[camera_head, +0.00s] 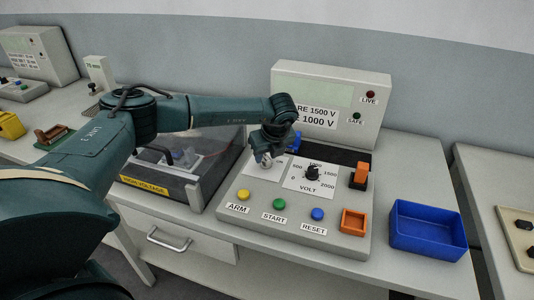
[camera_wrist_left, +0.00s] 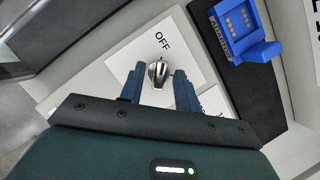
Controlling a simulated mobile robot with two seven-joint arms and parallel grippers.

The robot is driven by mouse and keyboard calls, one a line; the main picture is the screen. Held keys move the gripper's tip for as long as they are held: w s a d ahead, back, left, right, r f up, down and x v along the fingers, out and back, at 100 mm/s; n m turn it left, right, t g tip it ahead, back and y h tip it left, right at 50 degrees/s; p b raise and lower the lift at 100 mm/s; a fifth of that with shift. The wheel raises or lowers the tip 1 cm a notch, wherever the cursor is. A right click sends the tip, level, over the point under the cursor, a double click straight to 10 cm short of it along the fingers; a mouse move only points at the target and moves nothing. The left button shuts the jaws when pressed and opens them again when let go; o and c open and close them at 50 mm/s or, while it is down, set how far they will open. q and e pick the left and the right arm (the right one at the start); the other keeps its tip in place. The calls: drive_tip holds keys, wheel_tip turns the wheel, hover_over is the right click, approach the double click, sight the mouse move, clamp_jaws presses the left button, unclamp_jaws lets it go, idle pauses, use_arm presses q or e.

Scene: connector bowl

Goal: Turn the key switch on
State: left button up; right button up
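The key switch is a silver key (camera_wrist_left: 158,72) on a white plate marked OFF (camera_wrist_left: 165,38) in the left wrist view. In the head view its metal (camera_head: 266,160) shows at the left of the console's sloped face, partly hidden by my gripper. My left gripper (camera_wrist_left: 159,84) has its two dark blue fingers apart, one on either side of the key, with narrow gaps visible. In the head view the left gripper (camera_head: 269,150) points down over the switch plate. I cannot tell how deep the fingers reach around the key. My right gripper is not in view.
A black VOLT knob (camera_head: 312,173) is right of the key. Yellow (camera_head: 243,194), green (camera_head: 279,204) and blue (camera_head: 318,214) buttons line the front. A clear-sided HIGH VOLTAGE box (camera_head: 185,180) stands close left.

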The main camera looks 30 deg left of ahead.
use_arm(q)
clamp_jaws()
